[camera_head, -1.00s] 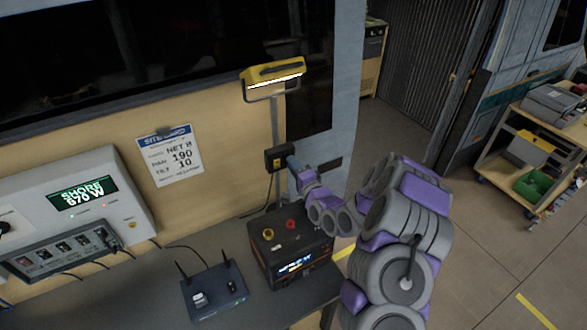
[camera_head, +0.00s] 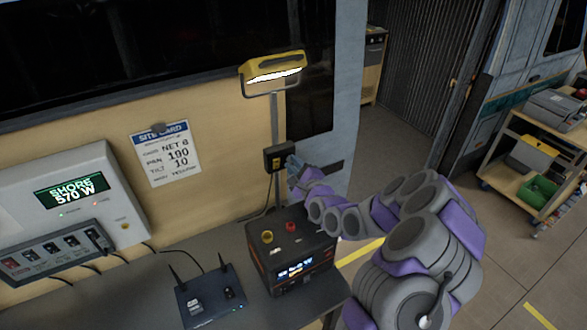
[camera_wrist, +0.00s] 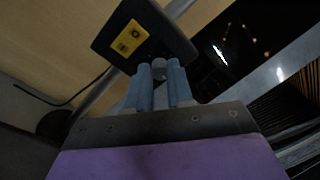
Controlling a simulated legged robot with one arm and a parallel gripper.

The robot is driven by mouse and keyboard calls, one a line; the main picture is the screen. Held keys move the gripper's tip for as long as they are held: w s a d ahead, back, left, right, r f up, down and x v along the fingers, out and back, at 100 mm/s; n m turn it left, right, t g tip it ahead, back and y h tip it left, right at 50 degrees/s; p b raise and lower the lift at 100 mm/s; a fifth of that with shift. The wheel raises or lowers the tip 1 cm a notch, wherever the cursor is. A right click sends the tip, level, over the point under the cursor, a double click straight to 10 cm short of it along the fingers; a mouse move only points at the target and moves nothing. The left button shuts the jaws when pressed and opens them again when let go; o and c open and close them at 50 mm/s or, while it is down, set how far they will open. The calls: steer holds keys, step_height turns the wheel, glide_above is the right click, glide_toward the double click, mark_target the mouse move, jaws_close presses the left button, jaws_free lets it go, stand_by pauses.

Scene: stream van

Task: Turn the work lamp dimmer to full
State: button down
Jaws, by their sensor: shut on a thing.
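The work lamp (camera_head: 273,69) has a yellow head with a lit white strip, on a grey pole. The dark dimmer box (camera_head: 277,158) sits on that pole below the head. In the wrist view, the box (camera_wrist: 108,42) has a yellow plate with markings, tilted in the picture. A small grey dimmer knob (camera_wrist: 159,67) stands out from the box's lower side. My gripper (camera_wrist: 161,78) has its two blue fingers shut on this knob, one on each side. In the head view, my gripper (camera_head: 293,164) meets the right side of the box; the knob is hidden there.
A black power unit (camera_head: 290,258) with red and yellow knobs stands on the bench below my wrist. A router (camera_head: 211,296) with antennas lies left of it. A white panel (camera_head: 60,215) with switches is at far left. A cart (camera_head: 535,165) stands at right.

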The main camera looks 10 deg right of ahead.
steer(key=shift+f, duration=0.35)
steer(key=c, duration=1.3)
jaws_free()
steer(key=shift+c, duration=0.2)
steer(key=o, duration=0.3)
steer(key=shift+w+d+r, duration=0.1)
steer(key=shift+d, duration=0.05)
steer(key=shift+o, duration=0.2)
steer(key=shift+r, duration=0.1)
steer(key=p+v, duration=1.3)
steer(key=v, duration=0.4)
steer(key=shift+s+p, duration=0.25)
steer(key=shift+p, duration=0.05)
